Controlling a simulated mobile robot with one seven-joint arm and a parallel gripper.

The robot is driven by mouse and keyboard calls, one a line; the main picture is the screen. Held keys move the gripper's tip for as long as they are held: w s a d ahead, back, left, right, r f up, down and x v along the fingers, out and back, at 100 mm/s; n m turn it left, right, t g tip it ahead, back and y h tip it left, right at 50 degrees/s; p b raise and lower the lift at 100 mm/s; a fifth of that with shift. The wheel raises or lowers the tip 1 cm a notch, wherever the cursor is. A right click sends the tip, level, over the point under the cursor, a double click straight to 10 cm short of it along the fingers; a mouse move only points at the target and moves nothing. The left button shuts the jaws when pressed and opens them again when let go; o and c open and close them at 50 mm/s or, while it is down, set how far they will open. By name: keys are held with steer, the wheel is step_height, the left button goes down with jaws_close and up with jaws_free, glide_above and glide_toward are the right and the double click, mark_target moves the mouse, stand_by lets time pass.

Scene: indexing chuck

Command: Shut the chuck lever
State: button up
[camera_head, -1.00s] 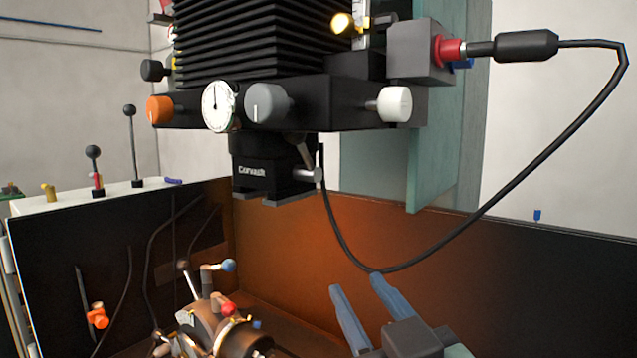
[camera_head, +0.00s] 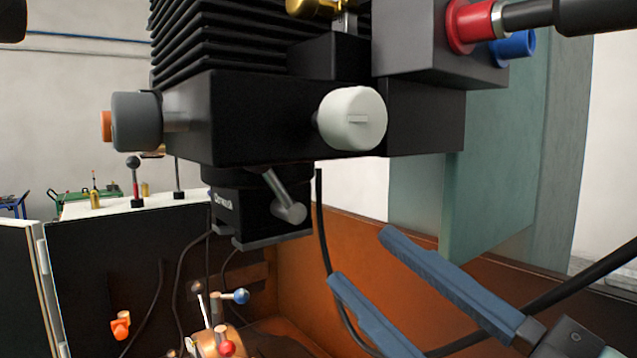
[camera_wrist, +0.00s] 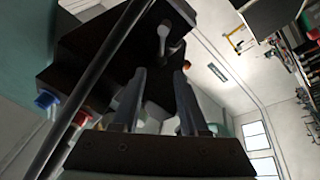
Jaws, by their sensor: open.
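The copper-coloured indexing chuck (camera_head: 222,342) is low in the head view, largely cut off by the bottom edge. Levers with a blue ball (camera_head: 241,296), a red ball (camera_head: 226,348) and a dark ball (camera_head: 197,287) rise from it. I cannot tell which is the chuck lever. A short grey lever (camera_head: 286,200) slants down from the black block under the machine head; a pale lever (camera_wrist: 163,38) shows beyond my fingertips in the wrist view. My gripper (camera_head: 362,257) is open and empty, its blue fingers right of and below that block, apart from the chuck. It also shows in the wrist view (camera_wrist: 160,72).
The black machine head (camera_head: 260,120) with a white knob (camera_head: 351,118) hangs above my gripper. A black cable (camera_head: 326,240) hangs behind the fingers. An orange-brown enclosure wall (camera_head: 300,240) stands behind. An orange fitting (camera_head: 120,325) sits on the dark left panel.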

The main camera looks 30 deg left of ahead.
mark_target(274, 183)
steer(key=p+x, duration=0.2)
steer(key=x, duration=0.3)
steer(key=p+x, duration=0.2)
steer(key=x, duration=0.4)
steer(key=shift+s+a+r, duration=0.15)
steer(key=shift+a+r, duration=0.1)
steer(key=shift+a, duration=0.1)
steer(key=shift+w+a, duration=0.2)
steer(key=shift+a, duration=0.2)
jaws_close()
stand_by(0.5)
